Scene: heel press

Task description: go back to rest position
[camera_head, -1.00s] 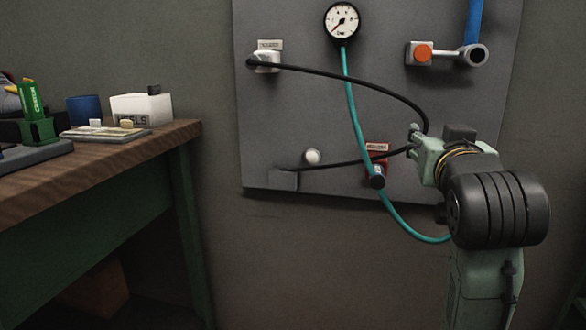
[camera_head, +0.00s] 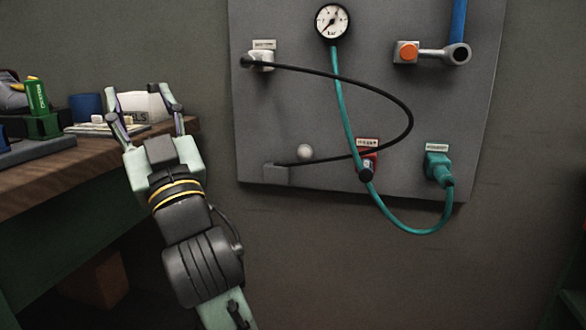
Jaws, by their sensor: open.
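My gripper (camera_head: 145,113) is open and empty. Its two fingers point up and away from me, spread apart, in front of the right end of the workbench (camera_head: 60,178). Between and behind the fingers stands a white box (camera_head: 136,103) with lettering, partly hidden by them. I cannot tell how far the fingertips are from the box or the bench top. My gripper is well to the left of the grey wall panel (camera_head: 290,120) and touches nothing on it.
The panel carries a gauge (camera_head: 332,21), a black cable (camera_head: 400,99), a teal hose (camera_head: 347,110), a teal plug (camera_head: 438,166) at lower right and an orange-marked valve (camera_head: 408,52). A green holder (camera_head: 41,124) and a blue cup (camera_head: 86,107) stand on the bench. Space before the panel is clear.

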